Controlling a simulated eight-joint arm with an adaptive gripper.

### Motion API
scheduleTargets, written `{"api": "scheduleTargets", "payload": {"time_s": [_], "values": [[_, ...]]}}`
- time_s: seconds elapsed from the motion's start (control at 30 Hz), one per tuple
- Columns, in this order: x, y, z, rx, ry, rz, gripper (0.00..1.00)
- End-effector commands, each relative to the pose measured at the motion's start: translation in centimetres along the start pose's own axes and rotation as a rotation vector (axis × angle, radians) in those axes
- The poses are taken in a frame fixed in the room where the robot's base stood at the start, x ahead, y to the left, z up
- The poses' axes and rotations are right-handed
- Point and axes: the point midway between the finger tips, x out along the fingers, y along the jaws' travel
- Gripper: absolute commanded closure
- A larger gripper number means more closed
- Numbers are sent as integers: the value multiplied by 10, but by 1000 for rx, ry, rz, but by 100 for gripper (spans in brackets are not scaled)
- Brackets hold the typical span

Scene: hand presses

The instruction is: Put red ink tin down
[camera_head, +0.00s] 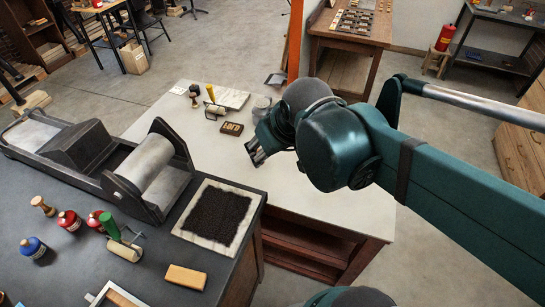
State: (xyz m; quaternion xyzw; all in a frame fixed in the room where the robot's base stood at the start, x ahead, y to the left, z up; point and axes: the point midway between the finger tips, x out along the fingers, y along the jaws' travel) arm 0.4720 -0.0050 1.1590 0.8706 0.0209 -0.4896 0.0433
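One red ink tin (69,221) stands on the dark bench (150,262) at the left. A second red tin (94,219) stands just right of it, partly behind a green-handled roller (110,225). My gripper (254,152) is over the pale-topped table (330,195), well to the right of both tins and apart from them. Its dark fingertips point left and down. The fingers are small and seen at an angle, so I cannot tell whether they are open or shut. No red tin shows at the fingers. My wrist hides part of the table top.
A blue tin (33,248) and a wooden-handled tool (43,206) stand near the red tins. A press with a roller (150,165) fills the back of the bench. A dark textured pad (217,218) lies at right. A small box (232,128) and grey jar (262,104) sit near my gripper.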

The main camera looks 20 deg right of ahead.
Motion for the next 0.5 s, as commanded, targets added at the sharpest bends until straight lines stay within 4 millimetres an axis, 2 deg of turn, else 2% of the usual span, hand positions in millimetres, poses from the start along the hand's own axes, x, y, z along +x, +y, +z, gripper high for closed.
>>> {"api": "scheduleTargets", "payload": {"time_s": [0.2,0.5], "values": [[-10,-5,21,60,47,-1,52],[-15,-8,30,96,74,-3,52]]}}
